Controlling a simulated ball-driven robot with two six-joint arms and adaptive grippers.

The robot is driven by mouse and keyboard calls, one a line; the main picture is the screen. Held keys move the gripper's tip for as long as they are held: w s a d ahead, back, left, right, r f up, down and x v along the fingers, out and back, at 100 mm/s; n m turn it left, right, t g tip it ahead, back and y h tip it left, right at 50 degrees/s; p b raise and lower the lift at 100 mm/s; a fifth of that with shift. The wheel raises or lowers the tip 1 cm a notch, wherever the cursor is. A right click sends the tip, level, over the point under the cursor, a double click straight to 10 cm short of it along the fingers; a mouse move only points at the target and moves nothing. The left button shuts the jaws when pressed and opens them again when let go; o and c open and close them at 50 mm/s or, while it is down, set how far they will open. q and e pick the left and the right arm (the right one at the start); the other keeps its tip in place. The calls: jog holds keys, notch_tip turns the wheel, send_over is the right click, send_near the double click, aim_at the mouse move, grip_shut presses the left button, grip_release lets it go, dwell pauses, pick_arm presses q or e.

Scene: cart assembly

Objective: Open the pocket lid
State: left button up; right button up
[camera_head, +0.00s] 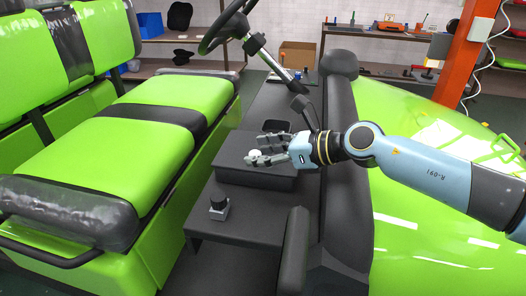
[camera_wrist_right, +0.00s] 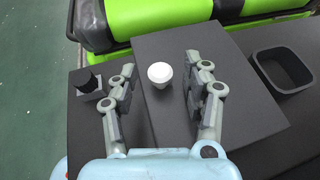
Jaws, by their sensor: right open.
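The pocket lid (camera_head: 258,180) is a dark grey, flat rectangular cover on the cart's dark dash. It also shows in the right wrist view (camera_wrist_right: 205,62), lying flat and closed as far as I can see. A round white knob (camera_wrist_right: 160,74) stands on the lid. My right gripper (camera_wrist_right: 164,85) is open, with one finger on each side of the knob and a gap to each. In the head view the right gripper (camera_head: 268,150) is over the lid and partly covers the knob. My left gripper is not in view.
A black knob on a small grey base (camera_head: 218,206) stands beside the lid. An open square recess (camera_wrist_right: 284,69) lies on its other side. The steering wheel (camera_head: 226,24) and column rise behind. Green seats (camera_head: 140,140) are at the left and a green cart body (camera_head: 420,240) at the right.

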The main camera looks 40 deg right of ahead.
grip_shut()
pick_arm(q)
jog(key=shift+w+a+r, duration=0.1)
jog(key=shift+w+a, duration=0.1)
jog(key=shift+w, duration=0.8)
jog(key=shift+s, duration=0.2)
pick_arm(e)
jog(key=shift+w, duration=0.1)
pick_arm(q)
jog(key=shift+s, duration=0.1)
pick_arm(e)
jog(key=shift+r, duration=0.1)
